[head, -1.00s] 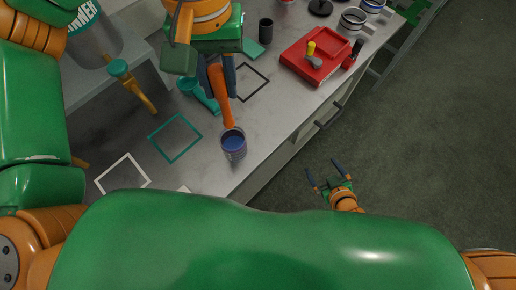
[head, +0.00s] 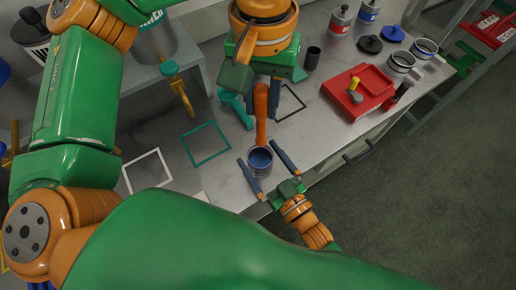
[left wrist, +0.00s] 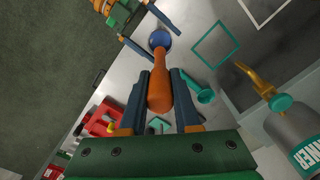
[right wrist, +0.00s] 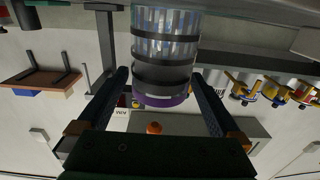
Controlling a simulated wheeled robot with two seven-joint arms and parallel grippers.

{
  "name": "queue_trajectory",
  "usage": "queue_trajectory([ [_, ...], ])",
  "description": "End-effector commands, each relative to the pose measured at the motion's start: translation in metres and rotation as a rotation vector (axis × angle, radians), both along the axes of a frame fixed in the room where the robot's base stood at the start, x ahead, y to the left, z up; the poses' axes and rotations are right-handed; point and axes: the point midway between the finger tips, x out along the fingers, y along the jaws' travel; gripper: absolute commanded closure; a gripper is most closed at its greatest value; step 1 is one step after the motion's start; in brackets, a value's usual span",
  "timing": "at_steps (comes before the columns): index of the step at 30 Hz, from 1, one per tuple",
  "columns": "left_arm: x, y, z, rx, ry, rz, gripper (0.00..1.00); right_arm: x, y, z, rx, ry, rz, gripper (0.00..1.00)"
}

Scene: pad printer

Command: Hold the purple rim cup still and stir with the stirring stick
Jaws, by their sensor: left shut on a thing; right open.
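The purple rim cup (head: 260,164) stands near the table's front edge with dark blue liquid inside. Its purple rim (right wrist: 166,99) shows in the right wrist view. The orange stirring stick (head: 261,118) stands over the cup, its lower end at or inside the opening. My left gripper (left wrist: 161,74) is shut on the stick, with the cup (left wrist: 159,39) beyond it. My right gripper (head: 258,152) is open, its fingers on either side of the cup. The right wrist view shows gaps between the fingers and the cup wall, so I see no grip.
A red tray (head: 342,98) with a yellow-knobbed piece lies to the right. A teal square outline (head: 206,143) and a white one (head: 147,171) mark the table at left. A black cup (head: 312,58) stands farther back. Open floor lies at the right.

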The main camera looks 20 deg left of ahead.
Motion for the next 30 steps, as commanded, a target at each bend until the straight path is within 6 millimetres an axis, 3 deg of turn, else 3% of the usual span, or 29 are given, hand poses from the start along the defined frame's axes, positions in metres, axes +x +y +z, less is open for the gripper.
queue_trajectory([
  [6, 0.000, 0.000, 0.000, 0.000, 0.000, 0.000, 1.00, 0.020, 0.026, 0.000, -0.001, 0.000, 0.000, 0.00],
  [15, 0.000, 0.000, 0.000, 0.000, 0.000, 0.000, 1.00, 0.023, 0.029, -0.001, -0.002, 0.000, 0.000, 0.00],
  [17, 0.000, 0.000, 0.000, 0.000, 0.000, 0.000, 1.00, 0.022, 0.029, -0.001, -0.002, 0.000, 0.000, 0.14],
  [25, 0.000, 0.000, 0.000, 0.000, 0.000, 0.000, 1.00, 0.022, 0.029, -0.001, -0.002, 0.000, 0.000, 0.86],
  [30, 0.000, 0.000, 0.000, 0.000, 0.000, 0.000, 1.00, 0.022, 0.028, -0.001, -0.003, 0.001, -0.001, 0.88],
])
